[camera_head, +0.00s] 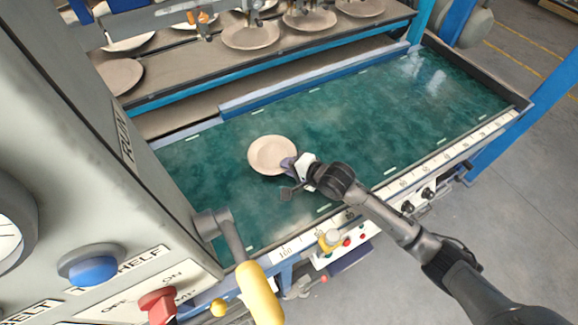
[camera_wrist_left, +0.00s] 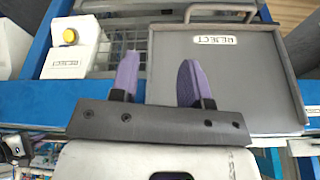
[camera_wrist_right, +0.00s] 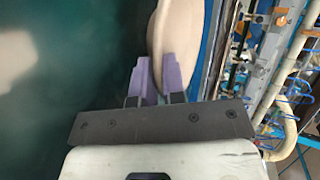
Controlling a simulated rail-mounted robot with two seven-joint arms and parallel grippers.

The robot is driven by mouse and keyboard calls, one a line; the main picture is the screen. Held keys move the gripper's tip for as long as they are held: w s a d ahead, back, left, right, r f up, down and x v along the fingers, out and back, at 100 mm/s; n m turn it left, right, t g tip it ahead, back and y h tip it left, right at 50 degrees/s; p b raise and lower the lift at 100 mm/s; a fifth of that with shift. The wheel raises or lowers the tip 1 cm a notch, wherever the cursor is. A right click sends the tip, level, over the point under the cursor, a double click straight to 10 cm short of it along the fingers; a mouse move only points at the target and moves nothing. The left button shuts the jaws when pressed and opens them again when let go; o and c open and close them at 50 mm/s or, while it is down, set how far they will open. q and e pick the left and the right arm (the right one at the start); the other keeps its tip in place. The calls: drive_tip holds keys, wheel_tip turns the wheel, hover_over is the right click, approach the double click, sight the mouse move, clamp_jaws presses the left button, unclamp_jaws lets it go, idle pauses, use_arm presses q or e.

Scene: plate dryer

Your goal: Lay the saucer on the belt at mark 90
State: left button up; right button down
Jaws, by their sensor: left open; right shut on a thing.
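The pale saucer (camera_head: 271,151) is over the left half of the green belt (camera_head: 330,130) in the head view. My right gripper (camera_head: 289,164) is shut on its near right rim. In the right wrist view the saucer (camera_wrist_right: 172,35) shows nearly edge-on between the purple fingers (camera_wrist_right: 160,75). I cannot tell whether it touches the belt. The number scale (camera_head: 440,153) runs along the belt's front edge; its digits are hard to read, and I cannot make out mark 90 for sure. My left gripper (camera_wrist_left: 160,78) is open and empty, in its own wrist view only.
A shelf (camera_head: 185,70) with several plates stands behind the belt. A grey panel with a yellow-handled lever (camera_head: 258,290), blue button (camera_head: 92,268) and red switch (camera_head: 158,305) is at left. A grey REJECT tray (camera_wrist_left: 225,80) and wire basket (camera_wrist_left: 110,55) lie before my left gripper.

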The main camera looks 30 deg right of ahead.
drive_tip(key=c, duration=1.5)
unclamp_jaws()
drive_tip(key=shift+d+r, duration=0.1)
drive_tip(key=shift+r, duration=0.1)
drive_tip(key=p+v, duration=0.3)
drive_tip(key=v, duration=0.9)
drive_tip(key=shift+f, duration=0.1)
